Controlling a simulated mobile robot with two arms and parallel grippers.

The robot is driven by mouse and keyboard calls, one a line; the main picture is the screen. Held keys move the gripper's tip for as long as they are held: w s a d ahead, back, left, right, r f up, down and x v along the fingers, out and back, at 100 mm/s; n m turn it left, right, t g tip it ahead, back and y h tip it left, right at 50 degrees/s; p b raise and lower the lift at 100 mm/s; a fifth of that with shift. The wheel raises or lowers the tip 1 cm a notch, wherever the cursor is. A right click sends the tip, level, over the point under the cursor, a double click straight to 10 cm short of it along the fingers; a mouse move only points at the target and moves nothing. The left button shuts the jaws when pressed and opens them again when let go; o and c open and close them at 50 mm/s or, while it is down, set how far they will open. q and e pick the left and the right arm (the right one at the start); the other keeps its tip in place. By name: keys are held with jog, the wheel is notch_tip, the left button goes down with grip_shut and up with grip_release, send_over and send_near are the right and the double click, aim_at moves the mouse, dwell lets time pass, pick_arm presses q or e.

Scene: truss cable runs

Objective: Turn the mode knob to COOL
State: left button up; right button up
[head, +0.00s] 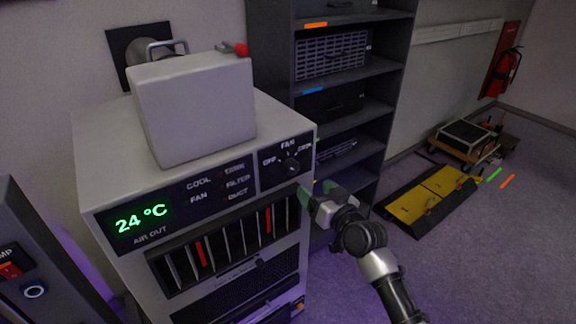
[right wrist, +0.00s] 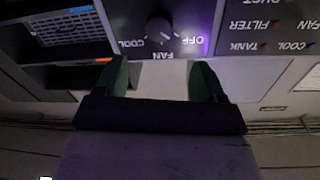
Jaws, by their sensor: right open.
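The mode knob (head: 291,166) is a dark round knob on the black panel at the front right of the grey air unit (head: 95,160). OFF, FAN and COOL labels are printed around it. Which label its pointer faces is too small to tell. The knob also shows upside down at the top of the right wrist view (right wrist: 160,28). My right gripper (head: 318,193) is just below and right of the knob in the head view, apart from it. Its green fingers (right wrist: 160,80) are open with nothing between them. My left gripper is not in view.
A grey box (head: 195,110) with a handle and a red-knobbed lever sits on top of the unit. The display (head: 140,217) reads 24 °C. A dark shelf rack (head: 270,50) stands close behind. Yellow plates (head: 430,195) lie on the floor to the right.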

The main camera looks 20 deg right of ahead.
aim_at(294, 170)
jog(key=p+x, duration=0.1)
jog(key=x, duration=0.9)
jog(key=shift+f, duration=0.2)
jog(key=c, duration=0.9)
